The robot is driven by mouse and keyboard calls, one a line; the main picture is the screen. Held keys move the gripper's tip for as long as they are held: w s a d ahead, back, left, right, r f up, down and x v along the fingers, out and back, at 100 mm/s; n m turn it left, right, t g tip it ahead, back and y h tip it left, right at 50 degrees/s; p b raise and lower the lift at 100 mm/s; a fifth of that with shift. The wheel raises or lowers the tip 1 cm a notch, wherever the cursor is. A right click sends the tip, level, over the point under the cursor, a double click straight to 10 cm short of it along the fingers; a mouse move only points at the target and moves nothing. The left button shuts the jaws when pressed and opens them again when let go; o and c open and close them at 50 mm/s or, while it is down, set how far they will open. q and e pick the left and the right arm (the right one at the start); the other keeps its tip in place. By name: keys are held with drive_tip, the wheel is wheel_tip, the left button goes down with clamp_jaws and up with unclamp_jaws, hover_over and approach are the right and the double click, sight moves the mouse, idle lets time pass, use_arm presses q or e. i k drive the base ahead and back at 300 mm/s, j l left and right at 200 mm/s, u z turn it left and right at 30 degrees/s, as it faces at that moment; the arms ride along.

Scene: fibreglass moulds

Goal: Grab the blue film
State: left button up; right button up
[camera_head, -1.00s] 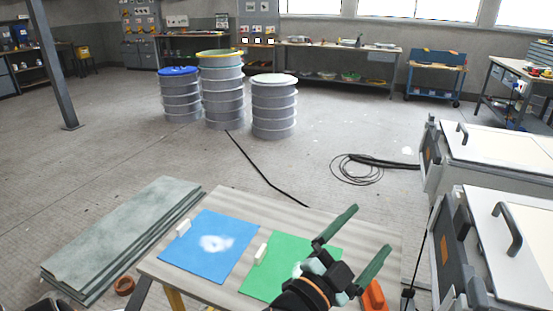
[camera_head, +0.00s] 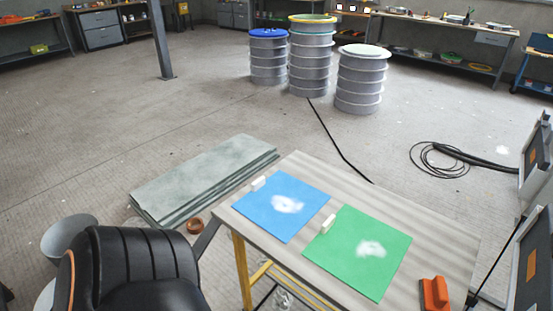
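The blue film (camera_head: 262,213) lies flat on the left part of the table (camera_head: 448,236), with a whitish patch near its middle. A small white block (camera_head: 258,183) sits at its upper left edge. A green film (camera_head: 345,258) lies beside it on the right, also with a whitish patch and a white block (camera_head: 327,224) at its left edge. Neither gripper shows in the head view.
An orange object (camera_head: 434,294) stands at the table's right front. Grey-green boards (camera_head: 200,178) lie on the floor left of the table, with a brown ring (camera_head: 194,226) near them. Ribbed drums (camera_head: 312,62) stand behind. A black cable coil (camera_head: 440,160) lies on the floor at right.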

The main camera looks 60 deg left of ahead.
sight(281, 204)
drive_tip(key=l+u, duration=0.1)
drive_tip(key=u, duration=0.3)
drive_tip(key=l+u, duration=0.1)
drive_tip(key=u, duration=0.3)
drive_tip(key=i+l+u, duration=0.1)
drive_tip(key=u, duration=0.3)
drive_tip(key=l+u, duration=0.15)
drive_tip(key=u, duration=0.25)
drive_tip(key=l+u, duration=0.1)
drive_tip(key=u, duration=0.35)
drive_tip(key=i+j+z, duration=0.1)
drive_tip(key=j, duration=0.3)
drive_tip(key=i+j, duration=0.25)
drive_tip(key=j, duration=0.15)
drive_tip(key=l+z, duration=0.05)
